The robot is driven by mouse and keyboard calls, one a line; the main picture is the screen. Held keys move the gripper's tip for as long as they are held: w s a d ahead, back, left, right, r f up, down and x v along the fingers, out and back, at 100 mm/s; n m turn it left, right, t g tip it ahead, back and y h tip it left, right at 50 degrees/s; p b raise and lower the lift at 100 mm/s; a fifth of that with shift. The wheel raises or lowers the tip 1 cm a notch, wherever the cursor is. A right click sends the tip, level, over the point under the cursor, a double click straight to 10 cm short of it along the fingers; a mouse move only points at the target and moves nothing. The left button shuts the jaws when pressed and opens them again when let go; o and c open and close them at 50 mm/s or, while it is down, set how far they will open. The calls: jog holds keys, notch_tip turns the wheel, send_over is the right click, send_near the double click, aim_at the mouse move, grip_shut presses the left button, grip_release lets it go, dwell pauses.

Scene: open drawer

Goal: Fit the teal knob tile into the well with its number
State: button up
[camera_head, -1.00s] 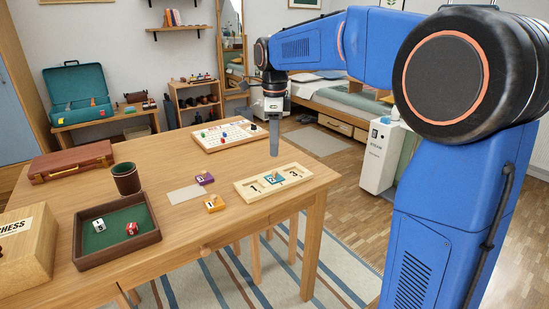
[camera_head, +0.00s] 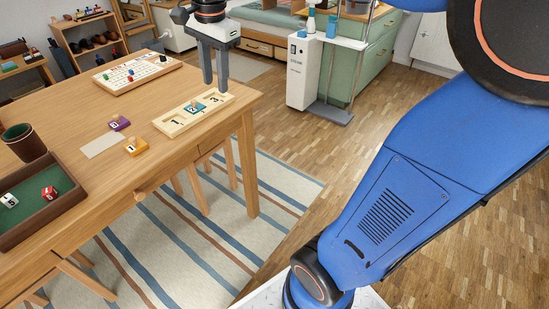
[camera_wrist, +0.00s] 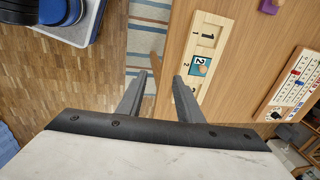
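The teal tile (camera_head: 195,107) with a small knob lies at the middle well of the pale wooden board (camera_head: 165,128), between the wells marked 1 and 3. The wrist view shows the teal tile (camera_wrist: 199,69) beside a printed 2; I cannot tell if it sits fully down. My gripper (camera_head: 215,86) is open and empty, pointing down, to the right of the tile and apart from it. In the wrist view my gripper (camera_wrist: 160,78) has its fingers wide apart with nothing between them.
An orange tile (camera_head: 136,146) and a purple tile (camera_head: 119,123) lie left of the board, near a pale card (camera_head: 101,145). A pegged board (camera_head: 138,72) stands at the back. A dice tray (camera_head: 62,203) is at left. The table edge is close to the board.

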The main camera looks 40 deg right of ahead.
jog(key=s+d+f+n+t, duration=0.1)
jog(key=s+f+n, duration=0.6)
jog(key=s, duration=0.3)
jog(key=s+d+f+n+t, duration=0.2)
jog(key=s+f+n, duration=0.5)
jog(key=s, duration=0.4)
jog(key=shift+d, duration=0.25)
